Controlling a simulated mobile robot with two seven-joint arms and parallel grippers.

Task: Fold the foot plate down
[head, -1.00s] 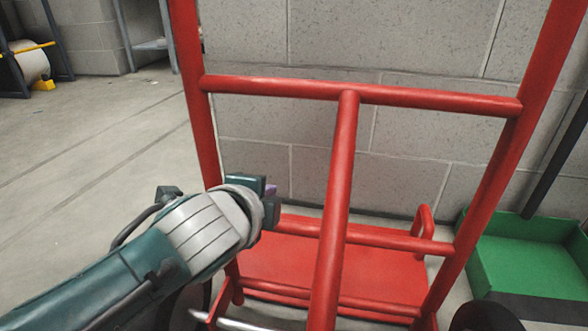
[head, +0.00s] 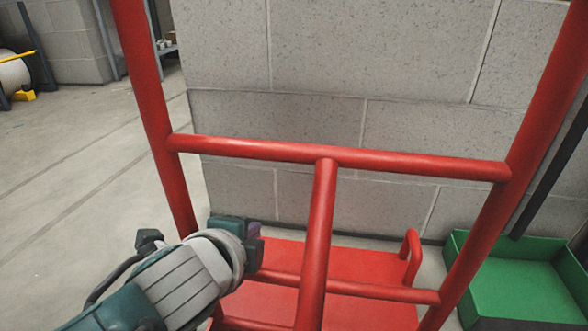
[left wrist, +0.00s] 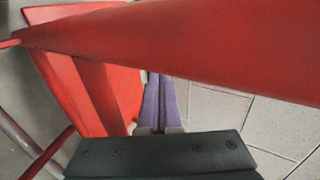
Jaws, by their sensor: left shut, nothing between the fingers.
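The red hand truck frame (head: 340,158) stands close in front of me, with a cross bar, a centre bar and two side rails. Its red foot plate (head: 370,262) shows low behind the bars, with a small red hoop at its right side. The bottom of the plate is cut off, and I cannot tell its exact tilt. My left gripper (head: 256,230) is shut and empty, over the left end of the plate in the picture. In the left wrist view its purple fingers (left wrist: 156,100) are together, below a red tube (left wrist: 190,40) that crosses close by. My right gripper is not in view.
A grey block wall (head: 320,60) stands close behind the truck. A green open tray (head: 520,290) lies on the floor at the right, with a dark post beside it.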

